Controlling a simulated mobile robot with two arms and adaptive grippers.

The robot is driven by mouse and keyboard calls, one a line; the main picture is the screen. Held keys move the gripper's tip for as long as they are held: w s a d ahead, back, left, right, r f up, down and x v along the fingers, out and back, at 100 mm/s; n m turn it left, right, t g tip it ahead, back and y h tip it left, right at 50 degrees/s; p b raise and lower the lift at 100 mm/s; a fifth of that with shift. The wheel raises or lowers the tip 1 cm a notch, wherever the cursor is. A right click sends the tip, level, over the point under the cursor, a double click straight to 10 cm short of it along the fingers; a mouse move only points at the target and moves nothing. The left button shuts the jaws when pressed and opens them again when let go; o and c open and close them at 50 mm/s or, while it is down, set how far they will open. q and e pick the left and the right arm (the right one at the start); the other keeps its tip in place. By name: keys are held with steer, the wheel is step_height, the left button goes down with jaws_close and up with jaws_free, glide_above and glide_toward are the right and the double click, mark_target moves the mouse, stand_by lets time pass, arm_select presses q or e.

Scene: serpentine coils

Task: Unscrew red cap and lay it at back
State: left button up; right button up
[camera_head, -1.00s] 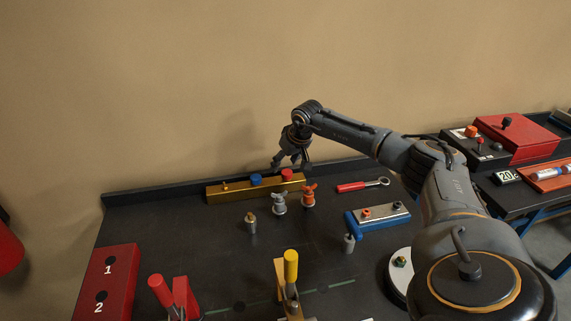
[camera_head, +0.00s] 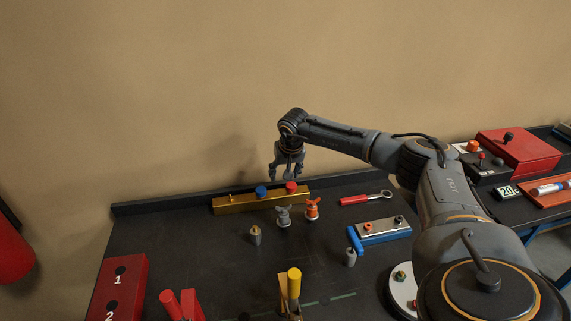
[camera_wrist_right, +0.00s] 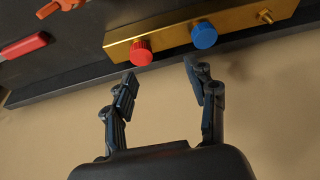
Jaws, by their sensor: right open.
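The red cap (camera_head: 291,187) sits on a gold bar (camera_head: 234,206) at the back of the dark table, to the right of a blue cap (camera_head: 261,191). My right gripper (camera_head: 285,178) is above the bar, over the two caps and apart from them. In the right wrist view the gripper (camera_wrist_right: 159,75) is open and empty. There the red cap (camera_wrist_right: 141,53) lies just beyond the fingertips, nearer the left finger, and the blue cap (camera_wrist_right: 204,35) is beyond the right finger. My left gripper is not in view.
Grey (camera_head: 283,216) and orange (camera_head: 312,209) valve-like pieces stand just in front of the bar. A red-handled wrench (camera_head: 365,198) lies to its right. A raised edge (camera_head: 160,205) runs along the table's back. Bare table lies left of the bar.

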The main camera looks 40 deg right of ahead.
mark_target(291, 185)
steer(key=f+m+h+b, duration=0.1)
steer(key=m, duration=0.1)
steer(key=d+f+m+g+h+b, duration=0.1)
steer(key=f+m+b, duration=0.1)
steer(key=m, duration=0.1)
steer(key=d+f+m+h+b, duration=0.1)
steer(key=f+m+b, duration=0.1)
steer(key=m, duration=0.1)
steer(key=shift+w+g, duration=0.15)
steer(key=shift+g, duration=0.15)
steer(key=shift+w+d+f, duration=0.1)
steer(key=shift+d+f, duration=0.15)
steer(key=shift+f, duration=0.2)
jaws_close()
steer(key=shift+r+n, duration=0.2)
steer(key=shift+n, duration=0.4)
steer(key=shift+f+n+t+y+p, duration=0.1)
steer(key=shift+n+t+y+p, duration=0.2)
steer(key=shift+n+t+p, duration=0.45)
